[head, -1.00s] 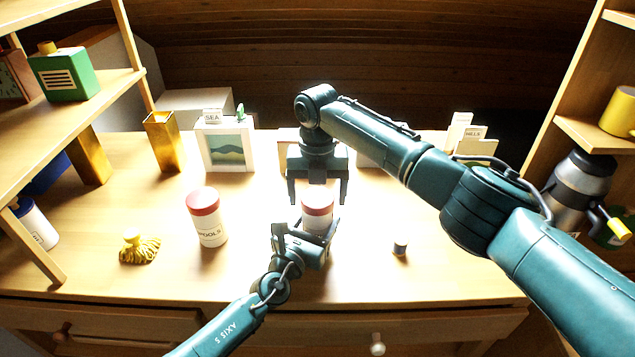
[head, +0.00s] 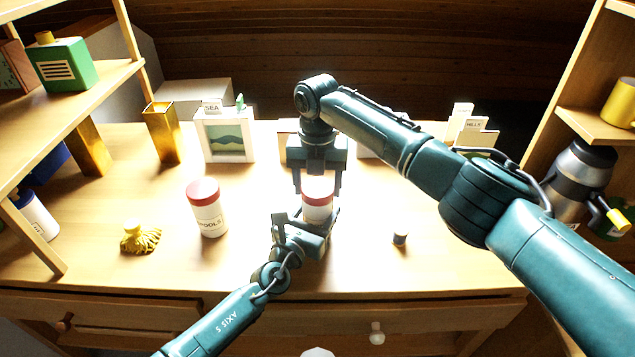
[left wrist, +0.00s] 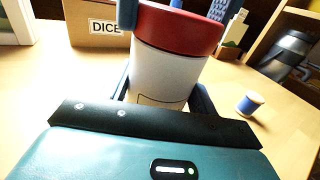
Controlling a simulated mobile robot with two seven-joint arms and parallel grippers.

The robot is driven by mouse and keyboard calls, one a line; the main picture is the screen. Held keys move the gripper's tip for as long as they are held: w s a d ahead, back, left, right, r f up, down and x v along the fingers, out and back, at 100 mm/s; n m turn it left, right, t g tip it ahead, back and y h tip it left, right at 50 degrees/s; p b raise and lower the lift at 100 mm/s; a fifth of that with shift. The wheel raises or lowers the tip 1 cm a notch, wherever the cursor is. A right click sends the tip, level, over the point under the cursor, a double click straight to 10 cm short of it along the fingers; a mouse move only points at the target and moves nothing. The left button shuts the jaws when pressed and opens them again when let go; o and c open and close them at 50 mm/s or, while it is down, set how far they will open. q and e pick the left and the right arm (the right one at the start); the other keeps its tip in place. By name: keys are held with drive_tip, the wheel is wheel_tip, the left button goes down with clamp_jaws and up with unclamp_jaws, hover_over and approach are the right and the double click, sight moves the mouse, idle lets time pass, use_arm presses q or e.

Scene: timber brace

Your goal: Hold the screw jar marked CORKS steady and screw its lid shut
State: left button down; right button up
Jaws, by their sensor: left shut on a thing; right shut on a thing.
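A white jar with a red lid stands at the middle of the desk. Its white body (head: 317,212) also shows in the left wrist view (left wrist: 165,72), where only an edge of its label is visible, so its name cannot be read. My left gripper (head: 316,218) is shut around the body from the front, low on the jar. The red lid (left wrist: 178,27) sits on top of the jar; whether it is tight cannot be told. My right gripper (head: 318,190) points down from above and is shut on the lid, one finger on each side.
A similar red-lidded jar marked SPOOLS (head: 207,210) stands to the left, with a yellow tasselled thing (head: 139,238) beside it. A small spool (head: 400,238) is on the right. A box marked DICE (left wrist: 103,25) and a picture frame (head: 226,138) stand behind.

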drive_tip(key=m, duration=0.6)
drive_tip(key=shift+m, duration=0.3)
drive_tip(key=m, duration=2.1)
drive_tip(key=shift+f, duration=0.1)
drive_tip(key=m, duration=0.4)
drive_tip(key=shift+a+m, duration=0.1)
drive_tip(key=shift+m, duration=0.2)
drive_tip(key=m, duration=0.4)
drive_tip(key=shift+m, duration=0.4)
drive_tip(key=m, duration=0.6)
drive_tip(key=o, duration=1.1)
